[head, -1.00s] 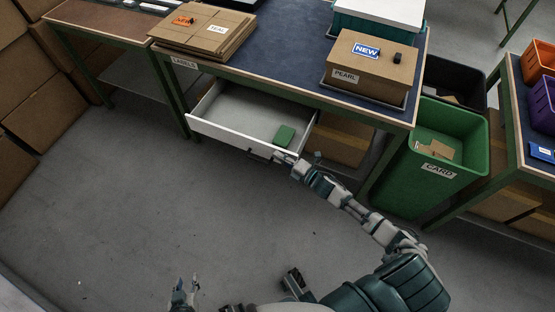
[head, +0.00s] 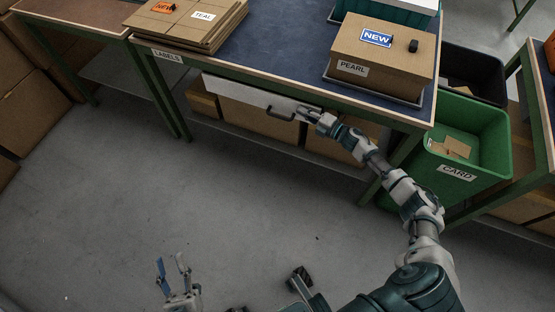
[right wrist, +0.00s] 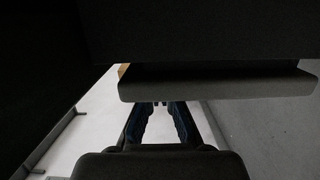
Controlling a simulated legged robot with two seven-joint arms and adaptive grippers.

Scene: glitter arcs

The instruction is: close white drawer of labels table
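The white drawer (head: 240,94) sits under the top of the labels table (head: 260,76). Only its white front with a dark handle (head: 280,114) shows, and its inside is hidden. It is shut or nearly so; I cannot tell if it is fully flush. My right gripper (head: 304,111) is at the right part of the drawer front, right of the handle, seemingly touching it. In the right wrist view its two fingers (right wrist: 162,104) show a gap with nothing held, against a pale surface. My left gripper (head: 171,262) is open and empty, low over the floor.
A cardboard box marked PEARL (head: 376,75) and flat cardboard (head: 190,20) lie on the table. A green CARD bin (head: 478,150) stands right of the table, close to my right arm. Boxes (head: 240,120) sit on the shelf below the drawer. The floor in front is clear.

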